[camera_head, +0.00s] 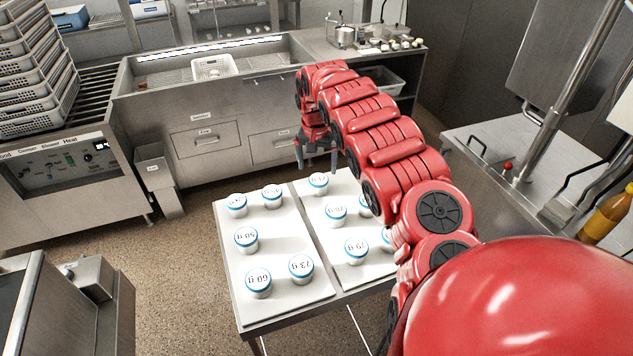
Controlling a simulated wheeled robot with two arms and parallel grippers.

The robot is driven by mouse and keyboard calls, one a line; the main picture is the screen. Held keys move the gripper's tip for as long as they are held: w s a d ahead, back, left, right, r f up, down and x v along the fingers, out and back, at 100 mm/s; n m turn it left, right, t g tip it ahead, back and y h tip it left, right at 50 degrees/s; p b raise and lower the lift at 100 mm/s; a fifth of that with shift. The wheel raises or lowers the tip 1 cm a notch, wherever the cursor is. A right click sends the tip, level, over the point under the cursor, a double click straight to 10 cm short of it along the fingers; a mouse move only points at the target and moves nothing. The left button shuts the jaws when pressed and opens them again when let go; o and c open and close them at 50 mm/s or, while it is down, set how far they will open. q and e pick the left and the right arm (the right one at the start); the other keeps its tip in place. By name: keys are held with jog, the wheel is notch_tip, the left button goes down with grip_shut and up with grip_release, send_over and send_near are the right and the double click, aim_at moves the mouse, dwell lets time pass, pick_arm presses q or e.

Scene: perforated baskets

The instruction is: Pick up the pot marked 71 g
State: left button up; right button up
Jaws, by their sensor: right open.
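Several white pots with blue-rimmed lids stand on two white boards on a table, their labels upside down in the head view. My right gripper (316,168) points down, open and empty, with its fingertips just above or around a pot (318,185) at the far edge of the right board. That pot's label is too small to read surely; it may say 71 g. Nearer labels seem to read 78 g (336,217), 79 g (356,252), 73 g (301,270), 50 g (246,242) and 60 g (259,286). My left gripper is not in view.
My right arm hides part of the right board (349,283) and partly covers pots there. Two more pots (237,207) (272,198) stand at the far end of the left board (279,234). A steel counter with drawers (205,142) stands behind; stacked baskets (35,75) are at left.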

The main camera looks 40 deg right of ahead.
aim_at(318, 179)
jog(key=shift+s+f, duration=0.1)
jog(key=shift+f, duration=0.75)
jog(key=shift+s+d+f+b, duration=0.1)
jog(key=shift+d+f+b, duration=0.25)
jog(key=shift+f, duration=0.2)
jog(key=shift+w+a+f+p, duration=0.1)
jog(key=shift+w+f+p, duration=0.25)
jog(key=shift+p, duration=0.35)
jog(key=shift+f+p, duration=0.65)
jog(key=shift+f, duration=0.15)
jog(key=shift+w+f, duration=0.1)
jog(key=shift+f, duration=0.8)
jog(key=shift+d+f+p, duration=0.2)
jog(key=shift+f+p, duration=0.1)
jog(key=shift+f, duration=0.3)
jog(key=c, duration=1.4)
jog(key=shift+o, duration=0.2)
jog(key=shift+r, duration=0.15)
